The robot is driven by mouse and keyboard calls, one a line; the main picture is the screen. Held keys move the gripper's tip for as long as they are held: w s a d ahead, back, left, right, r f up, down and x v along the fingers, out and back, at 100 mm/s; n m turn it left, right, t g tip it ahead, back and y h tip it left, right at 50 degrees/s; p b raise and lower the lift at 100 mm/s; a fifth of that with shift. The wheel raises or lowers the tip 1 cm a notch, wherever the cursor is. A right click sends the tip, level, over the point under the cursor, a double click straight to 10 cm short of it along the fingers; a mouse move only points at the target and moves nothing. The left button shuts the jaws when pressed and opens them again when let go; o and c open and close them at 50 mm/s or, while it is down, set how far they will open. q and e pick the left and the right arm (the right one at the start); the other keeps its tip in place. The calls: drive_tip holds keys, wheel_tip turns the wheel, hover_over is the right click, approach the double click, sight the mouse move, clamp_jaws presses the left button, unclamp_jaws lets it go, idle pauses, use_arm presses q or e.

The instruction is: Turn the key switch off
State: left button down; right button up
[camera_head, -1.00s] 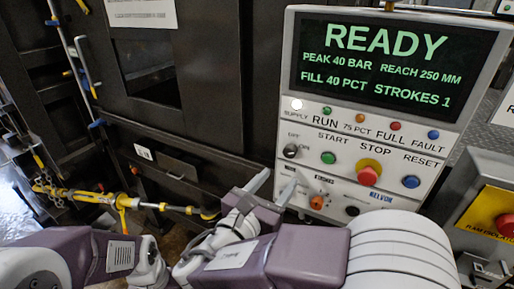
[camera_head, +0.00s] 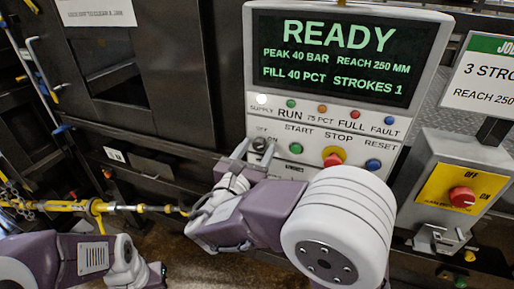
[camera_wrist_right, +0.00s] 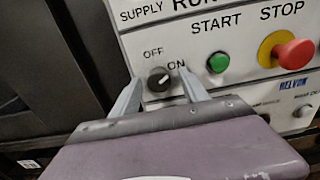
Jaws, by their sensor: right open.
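The key switch (camera_wrist_right: 159,79) is a small dark round knob on the light control panel, with OFF and ON printed above it. Its pale mark seems to point up and right, towards ON. In the head view the key switch (camera_head: 260,144) sits at the panel's left edge, partly covered by my fingers. My right gripper (camera_wrist_right: 161,82) is open, with one finger on each side of the knob; contact cannot be told. It also shows in the head view (camera_head: 250,152). Part of my left arm shows at the lower left, but its gripper does not.
Right of the key switch are the green START button (camera_wrist_right: 218,62) and the red STOP button (camera_wrist_right: 294,53) on a yellow base. The screen (camera_head: 336,58) reads READY. A grey box with a red knob (camera_head: 462,197) stands right. Dark machine panels (camera_head: 150,80) lie left.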

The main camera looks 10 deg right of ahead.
clamp_jaws()
drive_tip(key=shift+r+n+p, duration=0.15)
drive_tip(key=shift+n+p, duration=0.35)
drive_tip(key=shift+p, duration=0.2)
drive_tip(key=n+p, duration=0.8)
drive_tip(key=p, duration=0.2)
drive_tip(key=shift+r, duration=0.15)
drive_tip(key=shift+f+n+p, duration=0.2)
drive_tip(key=shift+n+p, duration=1.3)
unclamp_jaws()
